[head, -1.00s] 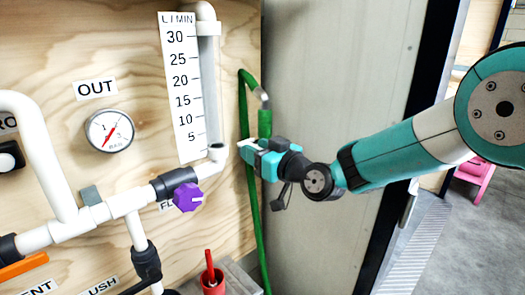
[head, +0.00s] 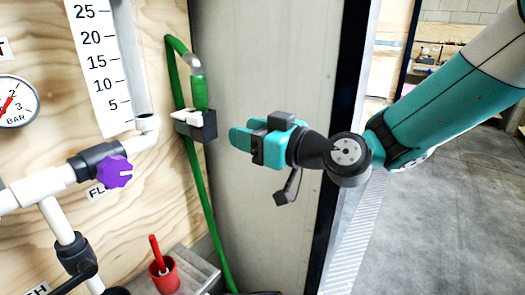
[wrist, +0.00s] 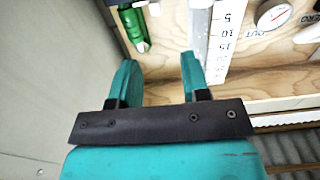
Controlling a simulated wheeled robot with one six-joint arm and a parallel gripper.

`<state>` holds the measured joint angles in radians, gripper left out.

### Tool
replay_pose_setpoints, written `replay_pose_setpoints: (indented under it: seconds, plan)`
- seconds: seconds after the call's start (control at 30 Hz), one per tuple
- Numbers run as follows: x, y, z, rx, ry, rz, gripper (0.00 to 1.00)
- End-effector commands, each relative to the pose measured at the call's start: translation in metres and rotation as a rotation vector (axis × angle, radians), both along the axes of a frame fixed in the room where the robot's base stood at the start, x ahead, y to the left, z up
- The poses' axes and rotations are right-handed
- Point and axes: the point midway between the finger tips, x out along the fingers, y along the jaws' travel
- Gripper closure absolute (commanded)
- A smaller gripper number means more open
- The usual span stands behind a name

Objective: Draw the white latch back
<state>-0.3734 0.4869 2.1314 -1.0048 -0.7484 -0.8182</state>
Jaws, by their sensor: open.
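The white latch (head: 190,122) sits on a dark block (head: 203,127) on the wooden panel, just below the green hose's fitting (head: 200,95). My gripper (head: 241,137) is open and empty, to the right of the latch in the head view, with a clear gap between them. The wrist view shows the two teal fingers (wrist: 160,78) spread apart with nothing between them. The green fitting (wrist: 136,28) shows at the top left of that view, beyond the left finger. The latch is hard to make out there.
A flow scale (head: 103,60) with a clear tube, white pipes (head: 40,185) and a purple knob (head: 114,171) are on the panel to the left. A red cup (head: 165,275) stands below. A grey wall panel (head: 270,60) is behind my gripper.

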Motion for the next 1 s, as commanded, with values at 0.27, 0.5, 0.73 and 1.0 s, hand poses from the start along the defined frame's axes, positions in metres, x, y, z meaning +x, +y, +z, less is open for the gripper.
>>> replay_pose_setpoints:
  seconds: [0.27,0.5,0.73,1.0]
  plan:
    - [-0.015,-0.025,0.0,0.0,0.0,0.001,0.57]
    - [-0.016,-0.026,0.001,0.0,0.0,0.001,0.57]
    - [-0.031,-0.028,0.007,-0.05,0.042,0.048,0.57]
    - [-0.128,-0.081,0.004,-0.446,0.466,0.158,0.57]
